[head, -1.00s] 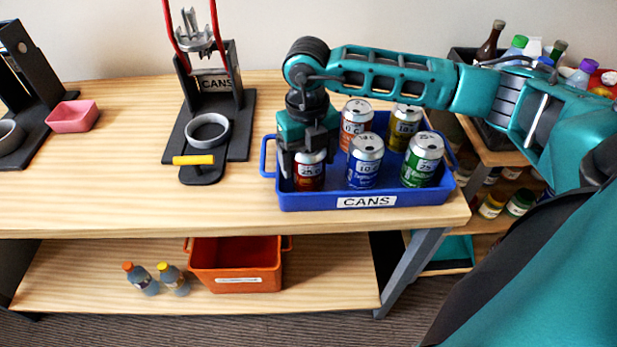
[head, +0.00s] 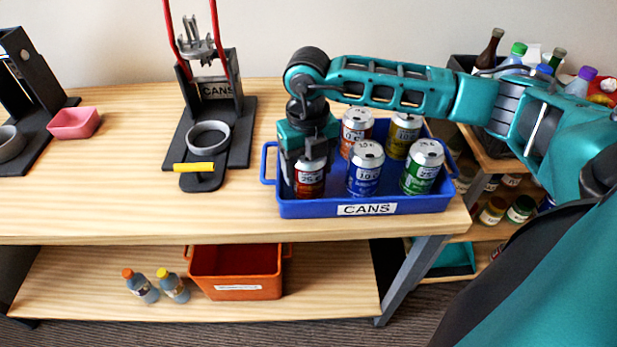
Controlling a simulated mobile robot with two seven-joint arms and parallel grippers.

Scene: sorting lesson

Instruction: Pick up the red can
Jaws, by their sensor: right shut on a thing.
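The red can (head: 310,180) stands upright in the front left of the blue tray (head: 368,208) labelled CANS. My right gripper (head: 308,163) comes down from above and is shut on the red can; its fingers hide the can's top and part of its sides. The can still looks to be down inside the tray; whether its base touches the floor of the tray is hidden. My left gripper is not in view.
Beside it in the tray are a blue can (head: 366,170), a green can (head: 421,168), an orange-red can (head: 356,130) and a yellow can (head: 403,135). A can crusher (head: 210,130) stands left of the tray. A pink bowl (head: 75,122) sits farther left. The tabletop between is clear.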

